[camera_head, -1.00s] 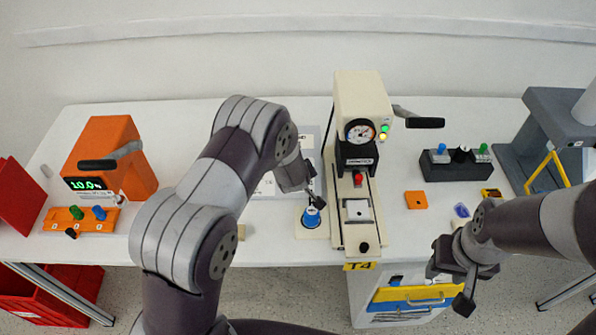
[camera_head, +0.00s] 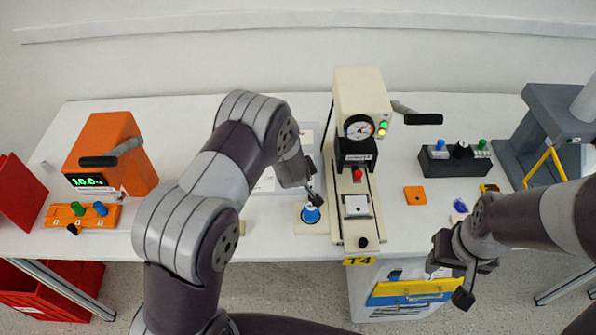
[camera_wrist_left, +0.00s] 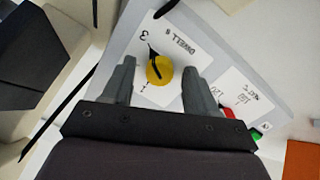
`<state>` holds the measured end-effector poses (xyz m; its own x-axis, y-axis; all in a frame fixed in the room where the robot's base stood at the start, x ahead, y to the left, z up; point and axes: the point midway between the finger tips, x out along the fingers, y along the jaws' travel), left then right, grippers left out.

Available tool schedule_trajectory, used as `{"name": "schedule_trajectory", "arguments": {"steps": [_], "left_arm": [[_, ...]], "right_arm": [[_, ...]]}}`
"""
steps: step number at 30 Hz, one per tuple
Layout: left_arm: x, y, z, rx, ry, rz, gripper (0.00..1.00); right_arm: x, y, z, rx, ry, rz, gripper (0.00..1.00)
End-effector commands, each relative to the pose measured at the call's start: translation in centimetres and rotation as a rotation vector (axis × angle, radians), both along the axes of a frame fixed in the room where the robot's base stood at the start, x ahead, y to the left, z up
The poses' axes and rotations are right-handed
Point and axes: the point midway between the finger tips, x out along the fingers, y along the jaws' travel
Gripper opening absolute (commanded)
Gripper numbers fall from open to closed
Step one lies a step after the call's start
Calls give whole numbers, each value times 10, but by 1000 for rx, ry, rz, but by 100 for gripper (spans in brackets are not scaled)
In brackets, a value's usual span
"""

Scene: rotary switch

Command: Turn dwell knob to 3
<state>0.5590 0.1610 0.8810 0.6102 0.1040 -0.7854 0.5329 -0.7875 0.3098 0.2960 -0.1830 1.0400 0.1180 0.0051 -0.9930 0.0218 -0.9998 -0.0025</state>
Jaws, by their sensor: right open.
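The dwell knob is a round yellow knob (camera_wrist_left: 160,70) with a black pointer, on a light panel (camera_wrist_left: 205,45) marked "DWELL S" in the left wrist view. The digits 3 and 1 show beside it, and the pointer leans toward the 3. My left gripper (camera_wrist_left: 160,82) is open, with one finger on each side of the knob and visible gaps to it. In the head view my left gripper (camera_head: 314,190) is over the panel's right edge, and my arm hides the knob. My right gripper (camera_head: 452,283) is open and empty in front of the table edge.
A cream press (camera_head: 362,100) with a gauge stands just right of my left gripper. A blue knob (camera_head: 311,214) sits close in front of it. An orange machine (camera_head: 110,150) is at left. A black switch box (camera_head: 455,163) and a grey stand (camera_head: 550,110) are at right.

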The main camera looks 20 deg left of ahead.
Motion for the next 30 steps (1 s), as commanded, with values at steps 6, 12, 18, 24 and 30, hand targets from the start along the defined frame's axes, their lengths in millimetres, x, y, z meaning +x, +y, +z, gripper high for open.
{"name": "schedule_trajectory", "arguments": {"steps": [6, 12, 18, 24, 30], "left_arm": [[-7, -1, 11, 0, -2, 1, 58], [-37, -7, 50, -1, -4, 0, 58], [-66, -12, 87, 0, -2, -2, 58], [-78, -14, 100, 1, 0, -1, 58], [-78, -14, 100, 1, 0, -1, 58]], "right_arm": [[0, 0, -1, 0, 0, 0, 43], [0, 0, -1, 0, 0, 0, 43], [0, 0, 3, 0, 0, 0, 43], [0, 0, 5, 0, 0, 0, 43], [0, 0, 5, 0, 0, 0, 43]]}}
